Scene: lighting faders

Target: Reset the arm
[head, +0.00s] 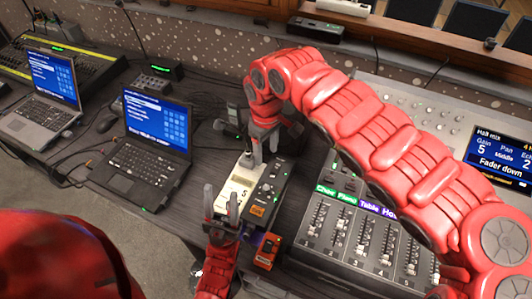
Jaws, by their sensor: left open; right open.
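My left gripper (221,205) comes up from the bottom, its two grey fingers apart with nothing seen between them. It is at the left side of a pale card or device marked 5 (238,191); whether they touch I cannot tell. My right gripper (265,149) hangs from the red arm that arches in from the right, fingers pointing down above the back of the black box (266,196). It looks open, with no held object visible. The fader desk (345,244) stands to the right, partly behind my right arm, with labelled channels and several faders.
A small orange device (268,251) is in front of the black box. Two open laptops (133,188) stand left, with a lighting desk (60,70) behind. Cables cross the table, and little table top is free near the grippers.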

